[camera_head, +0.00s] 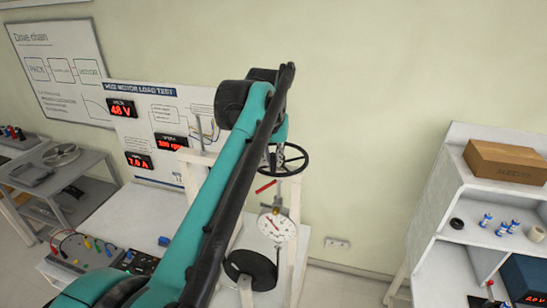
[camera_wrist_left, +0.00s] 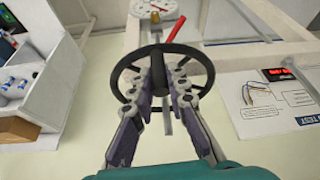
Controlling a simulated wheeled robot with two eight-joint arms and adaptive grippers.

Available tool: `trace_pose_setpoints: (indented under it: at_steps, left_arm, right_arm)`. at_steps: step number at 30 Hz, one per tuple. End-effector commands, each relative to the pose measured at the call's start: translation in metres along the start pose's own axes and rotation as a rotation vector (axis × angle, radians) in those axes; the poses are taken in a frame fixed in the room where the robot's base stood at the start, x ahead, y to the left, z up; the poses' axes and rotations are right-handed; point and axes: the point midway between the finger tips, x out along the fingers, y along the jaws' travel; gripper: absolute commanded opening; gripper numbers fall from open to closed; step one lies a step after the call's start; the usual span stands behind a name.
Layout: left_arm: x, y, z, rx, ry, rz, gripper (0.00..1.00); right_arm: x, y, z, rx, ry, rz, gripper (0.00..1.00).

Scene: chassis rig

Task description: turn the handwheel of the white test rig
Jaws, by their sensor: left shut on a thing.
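The black handwheel (camera_head: 308,158) sits at the top of the white test rig (camera_head: 293,205), partly behind my left arm in the head view. In the left wrist view the handwheel (camera_wrist_left: 114,76) lies flat across the picture, with its rim and spokes around my fingers. My left gripper (camera_wrist_left: 166,82) is shut on the handwheel near its hub, with one finger on each side. In the head view this gripper (camera_head: 287,155) comes down from above onto the wheel, partly hidden by the arm. My right gripper is not in view.
Below the wheel are a red pointer (camera_head: 266,187), a round dial gauge (camera_head: 274,227) and a black drum (camera_head: 251,267). A display board (camera_head: 130,125) stands behind. A white shelf (camera_head: 450,180) with a cardboard box (camera_head: 506,161) is at the right.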

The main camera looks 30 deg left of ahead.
Motion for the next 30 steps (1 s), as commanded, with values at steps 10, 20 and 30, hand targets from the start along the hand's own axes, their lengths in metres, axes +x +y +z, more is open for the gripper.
trace_pose_setpoints:
  at_steps: [10,20,30]
  left_arm:
    - [0.000,-0.004,-0.001,-0.002,0.002,-0.003,0.36]
    - [-0.003,-0.004,-0.001,-0.002,0.001,-0.002,0.36]
    - [-0.063,-0.004,-0.001,-0.002,0.001,-0.002,0.36]
  right_arm:
    - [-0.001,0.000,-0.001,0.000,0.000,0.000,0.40]
    - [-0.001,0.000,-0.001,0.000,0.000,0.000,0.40]
    - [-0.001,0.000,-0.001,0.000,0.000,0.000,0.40]
